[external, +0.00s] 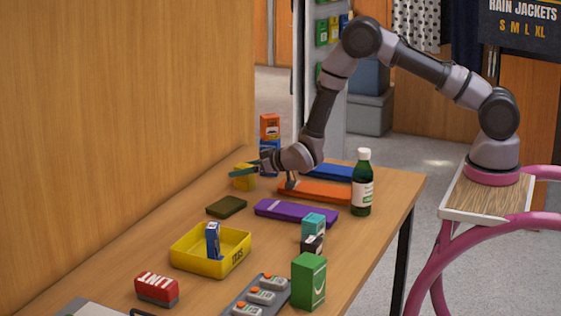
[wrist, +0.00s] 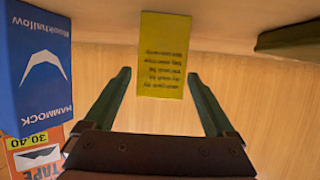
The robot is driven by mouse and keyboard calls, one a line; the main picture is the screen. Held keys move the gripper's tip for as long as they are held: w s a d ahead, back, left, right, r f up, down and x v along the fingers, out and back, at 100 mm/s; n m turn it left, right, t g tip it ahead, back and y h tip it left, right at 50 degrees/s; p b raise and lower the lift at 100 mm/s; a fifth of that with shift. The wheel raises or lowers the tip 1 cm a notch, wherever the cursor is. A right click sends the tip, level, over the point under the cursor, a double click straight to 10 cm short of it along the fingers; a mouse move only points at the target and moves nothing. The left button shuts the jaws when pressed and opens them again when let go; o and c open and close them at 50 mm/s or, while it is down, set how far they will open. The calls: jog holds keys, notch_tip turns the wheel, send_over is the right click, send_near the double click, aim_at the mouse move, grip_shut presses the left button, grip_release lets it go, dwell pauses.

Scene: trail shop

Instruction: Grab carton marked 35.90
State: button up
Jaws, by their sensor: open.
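A yellow carton (external: 243,183) stands at the table's far left, right by my gripper (external: 246,169). In the wrist view the yellow carton (wrist: 164,40) shows a face with small dark upside-down text, too small to read. My gripper (wrist: 158,76) is open, with the carton ahead between its two green fingers and no clear contact. I can read no 35.90 on any carton. An orange carton (wrist: 32,156) marked 30.40 adjoins a blue HAMMOCK carton (wrist: 38,75) at the left of the wrist view.
The orange carton (external: 269,127) sits above blue cartons behind my gripper. An orange case (external: 315,192), a purple case (external: 296,212) and a green bottle (external: 362,190) are to the right. A dark flat block (external: 226,206) and a yellow tray (external: 185,258) lie nearer the camera.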

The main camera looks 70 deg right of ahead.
grip_shut()
